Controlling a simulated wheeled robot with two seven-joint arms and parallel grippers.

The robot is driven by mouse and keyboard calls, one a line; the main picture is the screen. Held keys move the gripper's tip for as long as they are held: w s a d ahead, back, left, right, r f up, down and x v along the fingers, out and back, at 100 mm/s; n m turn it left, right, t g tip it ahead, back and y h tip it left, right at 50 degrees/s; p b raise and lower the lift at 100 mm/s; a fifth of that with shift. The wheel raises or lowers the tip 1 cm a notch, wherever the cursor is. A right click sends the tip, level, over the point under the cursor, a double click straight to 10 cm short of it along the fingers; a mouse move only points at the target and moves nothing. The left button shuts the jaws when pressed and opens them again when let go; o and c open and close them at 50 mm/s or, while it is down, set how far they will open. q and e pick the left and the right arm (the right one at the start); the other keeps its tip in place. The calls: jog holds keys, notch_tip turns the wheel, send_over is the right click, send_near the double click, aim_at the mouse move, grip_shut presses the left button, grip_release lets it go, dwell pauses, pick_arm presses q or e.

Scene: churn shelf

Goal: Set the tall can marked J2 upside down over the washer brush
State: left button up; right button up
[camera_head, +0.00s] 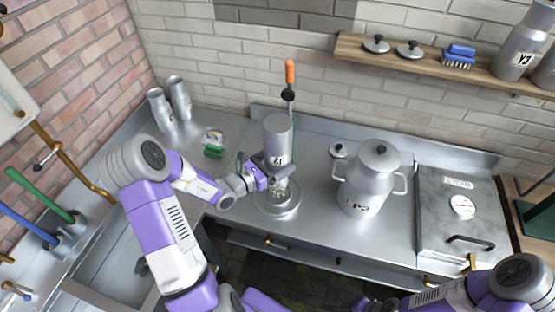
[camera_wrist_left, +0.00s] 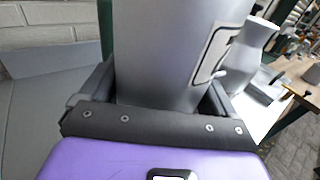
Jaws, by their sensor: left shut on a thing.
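The tall grey can (camera_head: 277,138) is upside down, its flat base up and its J2 label inverted. My left gripper (camera_head: 270,172) is shut on it, and the can also shows between the fingers in the left wrist view (camera_wrist_left: 165,50). The can's lower end is over the round washer (camera_head: 277,203) on the counter. The washer's brush is largely hidden by the can and gripper, so I cannot tell how far it is inside. My right arm shows at the lower right; its fingers are not visible.
A tall tap with an orange top (camera_head: 290,72) stands right behind the can. A shelf (camera_head: 440,72) is at upper right.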

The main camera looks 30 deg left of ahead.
pick_arm(q)
notch_tip(320, 180, down, 7)
jog(key=b, duration=0.5)
jog(key=shift+f, duration=0.2)
jog(key=shift+f+b, duration=0.3)
dwell(0.4)
jog(key=o, duration=0.9)
jog(key=v, duration=0.7)
jog(key=shift+s+a, duration=0.1)
jog(key=shift+s, duration=0.2)
